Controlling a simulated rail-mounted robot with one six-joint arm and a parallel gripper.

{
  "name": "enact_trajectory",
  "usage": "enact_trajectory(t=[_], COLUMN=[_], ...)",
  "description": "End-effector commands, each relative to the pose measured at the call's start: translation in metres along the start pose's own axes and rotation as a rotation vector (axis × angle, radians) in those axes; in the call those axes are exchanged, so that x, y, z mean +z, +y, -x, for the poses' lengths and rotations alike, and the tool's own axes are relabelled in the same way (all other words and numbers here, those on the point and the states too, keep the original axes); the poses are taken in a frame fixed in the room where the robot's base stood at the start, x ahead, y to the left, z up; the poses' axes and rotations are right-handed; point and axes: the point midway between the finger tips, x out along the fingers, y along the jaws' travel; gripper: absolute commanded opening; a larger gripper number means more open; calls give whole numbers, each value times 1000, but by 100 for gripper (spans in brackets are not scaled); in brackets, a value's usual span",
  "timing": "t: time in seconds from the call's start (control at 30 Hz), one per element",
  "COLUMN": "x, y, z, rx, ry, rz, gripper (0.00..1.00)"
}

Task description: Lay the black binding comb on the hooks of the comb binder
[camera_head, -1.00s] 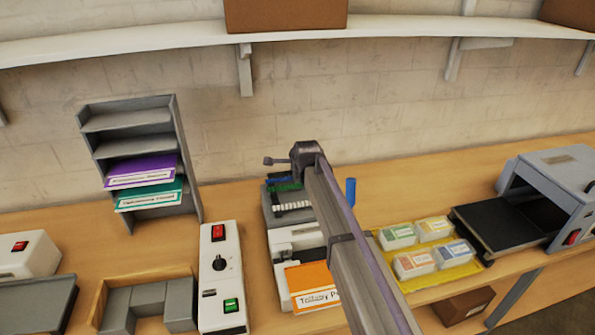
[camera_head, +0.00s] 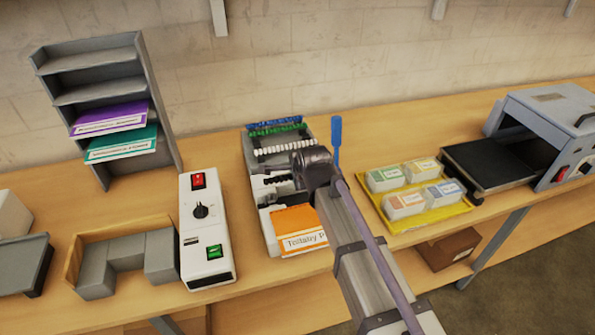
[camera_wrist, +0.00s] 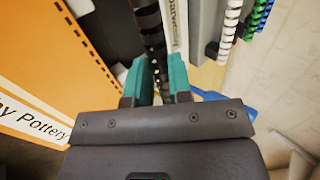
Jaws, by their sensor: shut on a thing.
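The black binding comb (camera_wrist: 152,28) is held between the teal fingers of my gripper (camera_wrist: 160,78) in the wrist view. In the head view, part of the black comb (camera_head: 277,181) sticks out left of my gripper, over the comb binder (camera_head: 268,228). My gripper's fingertips are hidden there behind the wrist. An orange cover labelled Pottery (camera_head: 298,226) lies on the front of the binder, and it fills the left of the wrist view (camera_wrist: 45,75). The hooks cannot be made out clearly, and I cannot tell whether the comb touches them.
White (camera_head: 288,147), green (camera_head: 278,131) and blue (camera_head: 274,122) combs lie behind the binder. A blue upright handle (camera_head: 336,135) stands at its right.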

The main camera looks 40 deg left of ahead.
Motion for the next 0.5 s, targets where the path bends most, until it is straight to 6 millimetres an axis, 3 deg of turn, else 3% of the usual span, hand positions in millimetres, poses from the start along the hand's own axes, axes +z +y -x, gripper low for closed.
enact_trajectory(t=[0.5], x=[0], y=[43], z=[-54], rx=[0], ry=[0], rz=[0], gripper=[0])
